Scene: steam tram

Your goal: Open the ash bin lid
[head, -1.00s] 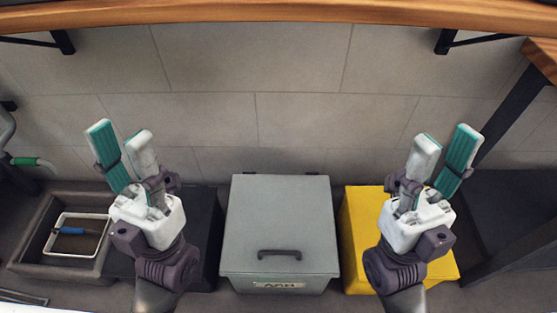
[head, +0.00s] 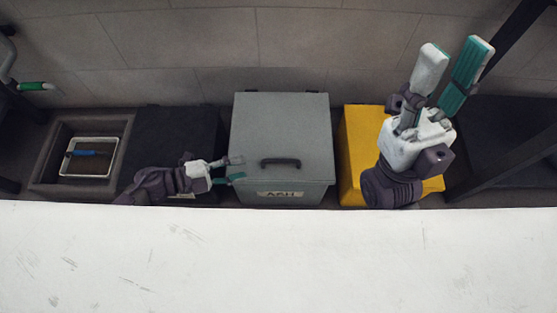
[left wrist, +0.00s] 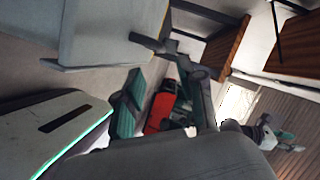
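The grey ash bin (head: 285,135) stands against the tiled wall in the head view, with an "ASH" label (head: 280,195) on its front. Its lid (head: 270,125) is shut, with a dark bar handle (head: 281,162) near the front edge. My left gripper (head: 238,169) is open, low at the bin's front left, with its fingers pointing right toward the handle; I cannot tell whether it touches the bin. In the left wrist view the bin (left wrist: 110,30) fills the upper left. My right gripper (head: 457,62) is open and empty, raised in front of the yellow bin.
A yellow bin (head: 355,150) stands close on the right of the ash bin. A black box (head: 190,130) stands close on its left. Further left is an open box (head: 122,135) holding a white tray with a blue-handled tool (head: 85,153).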

